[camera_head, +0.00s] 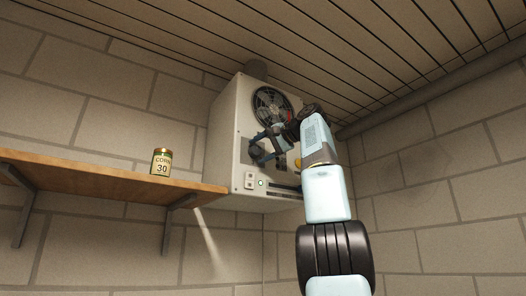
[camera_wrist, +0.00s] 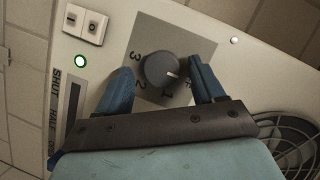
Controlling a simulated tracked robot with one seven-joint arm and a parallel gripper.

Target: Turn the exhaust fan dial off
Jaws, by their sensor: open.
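The exhaust fan unit is a pale box (camera_head: 224,140) high on the wall, with a round fan grille (camera_head: 270,102) on its front. In the wrist view its dark grey round dial (camera_wrist: 158,66) sits on a grey plate (camera_wrist: 148,36) marked 1, 2 and 3. A further mark by the right finger is partly hidden. The dial's white pointer line points right and slightly down in that view. My gripper (camera_wrist: 161,70) is open, with one blue finger on each side of the dial; I cannot tell whether either touches. My gripper (camera_head: 264,148) is at the box front in the head view.
Two switches (camera_wrist: 86,24) and a lit green lamp (camera_wrist: 81,60) sit left of the dial, above a slot marked SHUT and HALF. The fan grille (camera_wrist: 294,140) is at lower right. A wooden shelf (camera_head: 90,176) holds a corn can (camera_head: 161,162).

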